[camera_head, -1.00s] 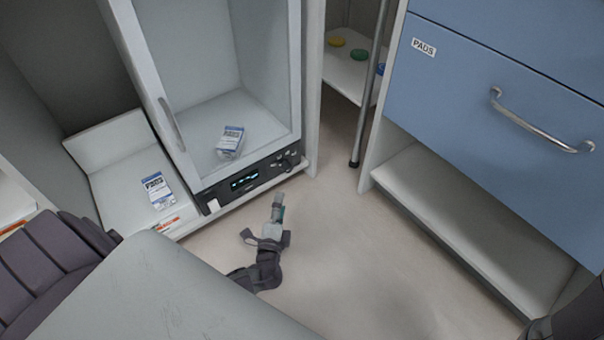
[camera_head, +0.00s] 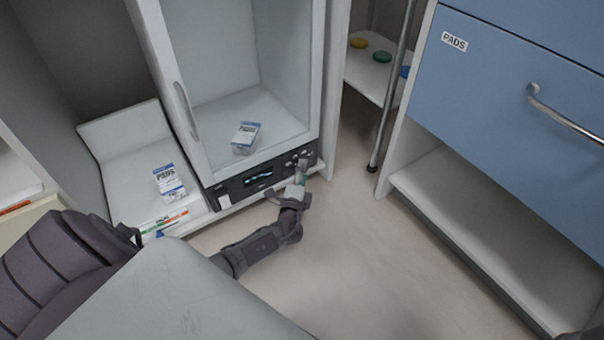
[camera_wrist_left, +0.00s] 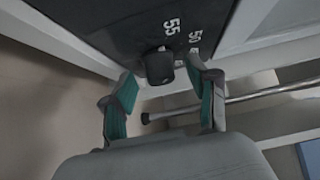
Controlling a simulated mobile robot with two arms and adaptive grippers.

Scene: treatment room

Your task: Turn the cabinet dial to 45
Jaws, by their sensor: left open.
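The cabinet's dark control panel (camera_head: 232,189) runs along the front below the glass-fronted compartment, with a lit display (camera_head: 258,177). In the left wrist view the dial (camera_wrist_left: 159,67) is a small dark knob on the panel, with the printed numbers 55 and 50 near it. My left gripper (camera_head: 301,169) is at the right end of the panel. In the left wrist view my left gripper (camera_wrist_left: 163,76) is open, with one green-padded finger on each side of the dial. I cannot tell whether either finger touches it.
Pads boxes stand inside the cabinet (camera_head: 245,137) and on the white shelf to its left (camera_head: 169,182). A metal pole (camera_head: 392,95) and a blue drawer unit (camera_head: 500,110) stand to the right. The floor (camera_head: 340,240) between is clear.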

